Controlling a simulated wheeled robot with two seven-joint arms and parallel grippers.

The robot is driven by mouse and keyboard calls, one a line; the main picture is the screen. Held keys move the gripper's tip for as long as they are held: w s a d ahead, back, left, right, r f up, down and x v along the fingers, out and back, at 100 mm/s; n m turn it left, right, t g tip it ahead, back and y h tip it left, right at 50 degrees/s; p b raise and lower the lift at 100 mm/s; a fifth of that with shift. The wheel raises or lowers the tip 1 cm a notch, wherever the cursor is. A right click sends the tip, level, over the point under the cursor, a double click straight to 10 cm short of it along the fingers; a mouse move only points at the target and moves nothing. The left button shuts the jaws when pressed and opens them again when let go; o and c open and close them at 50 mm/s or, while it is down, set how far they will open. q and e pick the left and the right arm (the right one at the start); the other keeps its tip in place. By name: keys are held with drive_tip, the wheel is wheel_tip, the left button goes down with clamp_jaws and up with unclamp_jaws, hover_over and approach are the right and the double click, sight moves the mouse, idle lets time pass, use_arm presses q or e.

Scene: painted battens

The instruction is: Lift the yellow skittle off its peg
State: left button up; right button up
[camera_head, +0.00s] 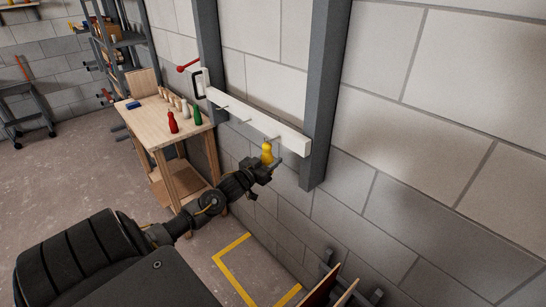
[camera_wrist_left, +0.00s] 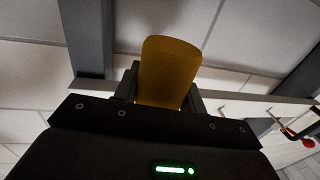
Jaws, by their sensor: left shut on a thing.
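The yellow skittle (camera_head: 267,152) is upright just in front of the right part of the white batten (camera_head: 258,122). My left gripper (camera_head: 266,164) is shut on it below its head. In the left wrist view, the skittle (camera_wrist_left: 168,70) stands between the two dark fingers of the gripper (camera_wrist_left: 162,100). A thin peg (camera_head: 271,139) sticks out of the batten just above the skittle's head. I cannot tell whether the skittle still touches that peg. My right gripper is not in view.
Other thin pegs (camera_head: 246,121) on the batten look bare. Grey posts (camera_head: 326,90) stand behind it against the block wall. A wooden table (camera_head: 150,119) at the left holds a red skittle (camera_head: 172,123), a green skittle (camera_head: 197,116) and other small items. Yellow tape (camera_head: 233,248) marks the floor.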

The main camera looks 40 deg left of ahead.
use_arm(q)
drive_tip(key=shift+s+a+p, duration=0.2)
drive_tip(key=shift+s+p, duration=1)
drive_tip(key=shift+s, duration=1.05)
